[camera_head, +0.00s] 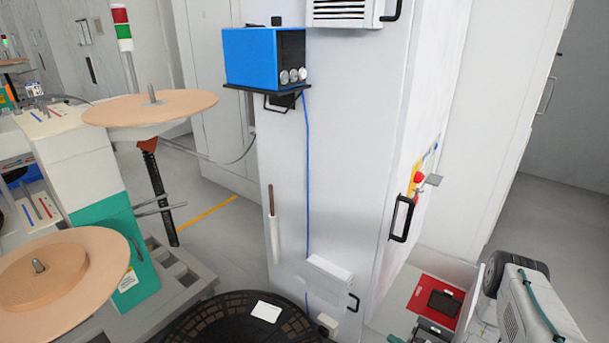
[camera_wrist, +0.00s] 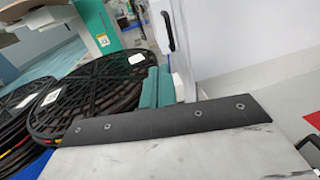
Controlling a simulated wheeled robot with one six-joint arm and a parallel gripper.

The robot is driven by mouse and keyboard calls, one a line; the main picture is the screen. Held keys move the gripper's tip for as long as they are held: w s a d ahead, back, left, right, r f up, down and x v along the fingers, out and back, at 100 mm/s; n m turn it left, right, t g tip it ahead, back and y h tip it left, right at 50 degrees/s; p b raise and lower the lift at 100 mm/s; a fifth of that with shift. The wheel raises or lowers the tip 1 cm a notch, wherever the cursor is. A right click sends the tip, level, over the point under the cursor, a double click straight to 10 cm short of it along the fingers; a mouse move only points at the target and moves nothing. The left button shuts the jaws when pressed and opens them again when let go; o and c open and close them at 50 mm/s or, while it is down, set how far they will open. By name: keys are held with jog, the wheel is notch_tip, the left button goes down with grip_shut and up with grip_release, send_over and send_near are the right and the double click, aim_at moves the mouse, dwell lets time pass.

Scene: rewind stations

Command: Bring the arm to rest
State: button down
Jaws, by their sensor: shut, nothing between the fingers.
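My gripper (camera_wrist: 157,76) shows in the wrist view as two teal fingers standing side by side beyond a dark plate with screws. The fingers are together, with nothing seen between them. Behind them in that view lie a black slotted reel (camera_wrist: 95,95) and, to the right, a pale cabinet wall. I cannot tell how far the fingers are from either.
A tall grey cabinet (camera_head: 345,130) with a blue box (camera_head: 264,58) on a shelf stands in the middle. A black reel (camera_head: 215,322) lies at its foot. Tan discs (camera_head: 150,108) on spindles stand at the left. Floor is bare at the right.

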jog(key=s+a+r+n+g+y, duration=0.3)
jog(key=s+a+r+g, duration=0.1)
jog(key=r, duration=0.1)
jog(key=s+a+r+n+g+h, duration=0.1)
jog(key=s+r+n+g+h, duration=0.15)
jog(key=r+n+g, duration=0.95)
jog(key=s+a+r+n+g+h, duration=0.1)
jog(key=s+r+n+g, duration=0.25)
jog(key=r, duration=1.65)
jog(key=s+r+n+t+h, duration=0.4)
jog(key=s+r, duration=0.5)
jog(key=r, duration=0.4)
jog(key=s+a+r+n+t+h, duration=0.1)
jog(key=s+r+n+t+h, duration=0.2)
jog(key=s+r, duration=0.7)
notch_tip(320, 180, up, 4)
jog(key=n+h, duration=0.2)
jog(key=h, duration=0.2)
jog(key=shift+f+t, duration=0.25)
jog(key=shift+t, duration=0.1)
jog(key=shift+a+n+h, duration=0.1)
jog(key=shift+n+h, duration=0.15)
